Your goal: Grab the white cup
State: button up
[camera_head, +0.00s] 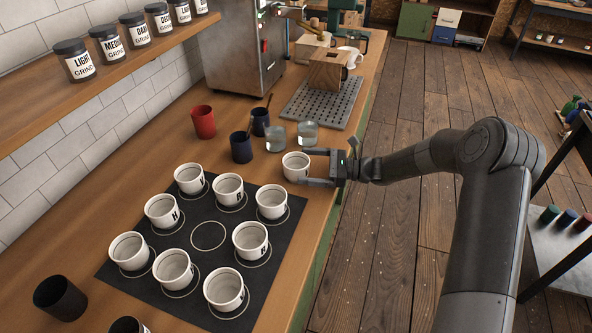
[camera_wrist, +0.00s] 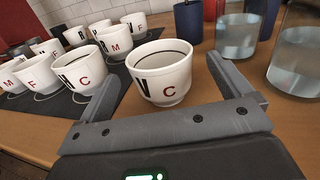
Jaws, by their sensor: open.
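A white cup (camera_head: 295,167) stands upright on the wooden counter near its right edge, apart from the black mat. In the wrist view this cup (camera_wrist: 162,76) carries a red letter C and a dark letter, and looks empty. My gripper (camera_head: 310,167) is open at counter height, reaching in from the right. Its two fingers lie on either side of the cup in the head view. In the wrist view the open fingers (camera_wrist: 165,88) flank the cup's near part; I cannot tell whether they touch it.
Several lettered white cups stand in a ring on the black mat (camera_head: 208,206). Two clear glasses (camera_head: 307,134), dark blue cups (camera_head: 241,147) and a red cup (camera_head: 203,122) stand close behind the cup. A perforated tray (camera_head: 318,104) lies farther back.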

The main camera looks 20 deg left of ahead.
aim_at(284, 163)
jog(key=x, duration=0.5)
jog(key=shift+a, duration=0.2)
jog(key=c, duration=1.2)
